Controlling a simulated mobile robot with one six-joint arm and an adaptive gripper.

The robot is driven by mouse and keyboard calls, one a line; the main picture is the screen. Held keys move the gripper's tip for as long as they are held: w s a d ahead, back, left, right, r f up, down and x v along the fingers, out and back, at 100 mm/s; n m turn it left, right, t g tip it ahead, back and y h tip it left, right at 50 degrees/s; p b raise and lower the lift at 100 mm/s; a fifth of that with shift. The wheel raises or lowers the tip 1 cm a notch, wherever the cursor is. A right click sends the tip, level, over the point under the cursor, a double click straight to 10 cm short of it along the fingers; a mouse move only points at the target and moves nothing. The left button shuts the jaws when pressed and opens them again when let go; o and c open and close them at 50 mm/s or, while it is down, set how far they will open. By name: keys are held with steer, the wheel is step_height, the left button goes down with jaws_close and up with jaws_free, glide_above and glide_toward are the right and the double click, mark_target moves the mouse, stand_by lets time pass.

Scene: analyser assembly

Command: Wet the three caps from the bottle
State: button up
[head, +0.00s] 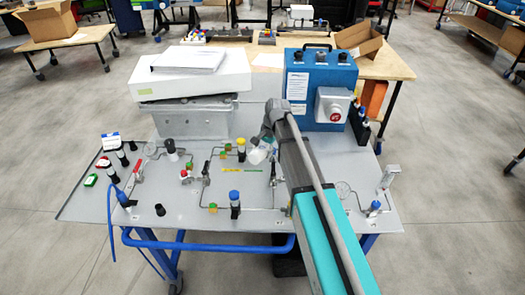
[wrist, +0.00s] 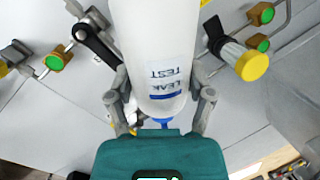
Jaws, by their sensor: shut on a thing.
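My gripper (wrist: 159,88) is shut around a white bottle (wrist: 158,40) with a "LEAK TEST" label and a blue part at its lower end. The bottle also shows in the head view (head: 259,155), partly hidden by my arm, above the grey panel. In the wrist view, one brass fitting with a green cap (wrist: 56,62) lies left of the bottle. Two more green-capped fittings, an upper one (wrist: 262,13) and a lower one (wrist: 258,43), lie to its right. The bottle is apart from all three in the picture. I cannot tell whether any cap is wet.
A yellow-topped part (wrist: 253,66) stands right of the bottle. A blue-topped valve (head: 235,200) and a gauge (head: 151,149) stand on the panel (head: 120,215). A blue box with a red button (head: 320,90) and a white case (head: 190,75) stand behind.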

steer(key=shift+r+p, duration=0.95)
steer(key=shift+r, duration=0.3)
steer(key=shift+a, duration=0.15)
